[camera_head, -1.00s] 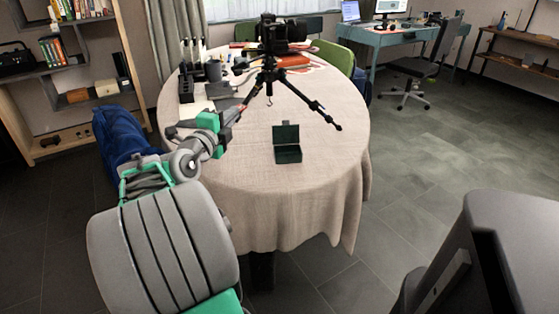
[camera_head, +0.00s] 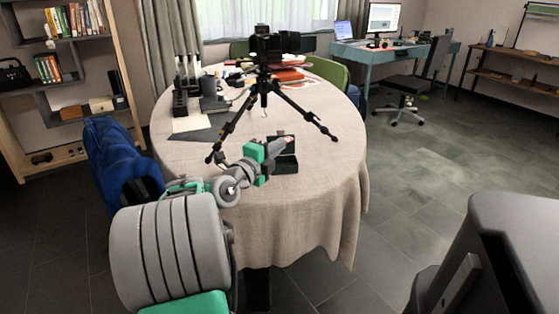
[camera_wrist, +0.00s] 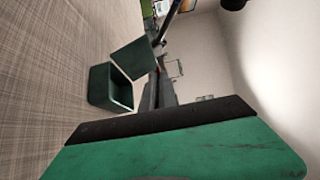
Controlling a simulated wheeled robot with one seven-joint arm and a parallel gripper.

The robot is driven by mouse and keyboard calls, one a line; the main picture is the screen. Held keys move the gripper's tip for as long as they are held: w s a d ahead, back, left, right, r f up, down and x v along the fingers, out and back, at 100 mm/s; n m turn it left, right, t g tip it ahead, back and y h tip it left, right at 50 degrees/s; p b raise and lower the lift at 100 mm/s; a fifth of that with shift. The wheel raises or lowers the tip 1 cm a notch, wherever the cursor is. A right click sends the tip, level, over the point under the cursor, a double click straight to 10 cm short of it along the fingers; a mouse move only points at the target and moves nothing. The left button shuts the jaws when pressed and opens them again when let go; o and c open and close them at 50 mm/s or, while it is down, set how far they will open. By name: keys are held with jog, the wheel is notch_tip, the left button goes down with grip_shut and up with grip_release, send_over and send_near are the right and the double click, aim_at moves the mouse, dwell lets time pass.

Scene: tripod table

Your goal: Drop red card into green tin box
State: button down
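The green tin box (camera_head: 286,163) stands open on the near part of the round table, partly hidden behind my gripper. In the wrist view the box (camera_wrist: 110,90) shows left of the fingers, with its lid (camera_wrist: 134,58) raised. My gripper (camera_head: 277,146) is beside and above the box. Its fingers look nearly closed in the wrist view (camera_wrist: 158,82). A small red and white patch, apparently the red card (camera_head: 292,139), shows at the fingertips, near the box's lid. The card is not clearly seen in the wrist view.
A camera on a black tripod (camera_head: 263,85) stands behind the box, its legs spread across the round table (camera_head: 300,205). Dark items (camera_head: 190,90) and papers lie at the back left. A blue chair (camera_head: 115,160) is left of the table. The table's front is clear.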

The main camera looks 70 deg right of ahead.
jog(key=c, duration=1.6)
grip_release()
jog(key=shift+v, duration=3.95)
